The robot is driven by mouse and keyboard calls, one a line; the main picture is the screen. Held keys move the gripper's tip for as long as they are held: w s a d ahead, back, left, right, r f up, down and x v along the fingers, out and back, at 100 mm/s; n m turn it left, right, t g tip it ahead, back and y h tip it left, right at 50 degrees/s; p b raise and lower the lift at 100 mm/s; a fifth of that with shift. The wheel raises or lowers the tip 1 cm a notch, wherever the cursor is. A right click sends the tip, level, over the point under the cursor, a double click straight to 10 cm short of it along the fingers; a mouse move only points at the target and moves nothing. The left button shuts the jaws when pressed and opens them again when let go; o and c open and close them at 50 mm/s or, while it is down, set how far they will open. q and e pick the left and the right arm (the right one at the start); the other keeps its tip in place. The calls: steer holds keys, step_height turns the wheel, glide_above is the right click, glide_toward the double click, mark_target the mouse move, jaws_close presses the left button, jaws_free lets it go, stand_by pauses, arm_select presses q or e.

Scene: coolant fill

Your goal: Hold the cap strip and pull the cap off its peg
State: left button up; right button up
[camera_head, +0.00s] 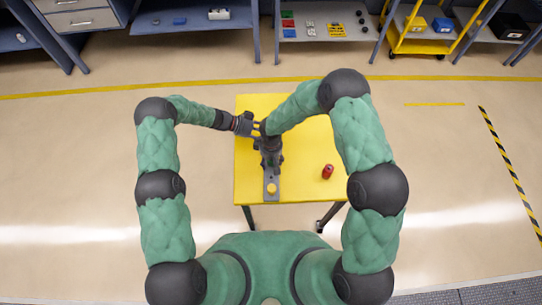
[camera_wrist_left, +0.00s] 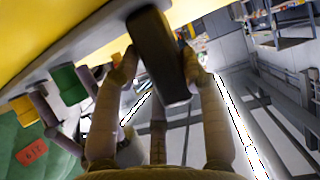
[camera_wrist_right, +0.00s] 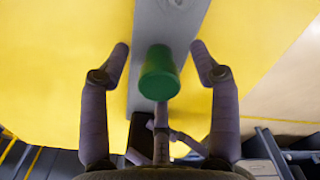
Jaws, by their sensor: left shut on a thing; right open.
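The grey cap strip (camera_head: 271,187) lies on the yellow table, with a yellow cap (camera_head: 272,188) at its near end. My left gripper (camera_head: 257,128) is shut on a dark block (camera_wrist_left: 160,50) at the strip's far end, one finger on each side of it in the left wrist view. A green cap (camera_wrist_right: 160,74) sits on the strip (camera_wrist_right: 165,25) and also shows in the left wrist view (camera_wrist_left: 70,84). My right gripper (camera_wrist_right: 160,55) is open over the strip, its fingers to either side of the green cap with visible gaps. The peg under the cap is hidden.
A red can (camera_head: 327,172) stands on the right part of the yellow table (camera_head: 308,145), which is otherwise clear there. Shelves with small parts (camera_head: 325,25) and a yellow cart (camera_head: 425,38) stand at the back, across open floor.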

steer(key=c, duration=1.2)
steer(key=o, duration=0.5)
steer(key=c, duration=0.3)
steer(key=shift+c, duration=0.2)
steer(key=shift+r, duration=0.35)
steer(key=shift+r, duration=2.4)
steer(key=shift+r, duration=0.15)
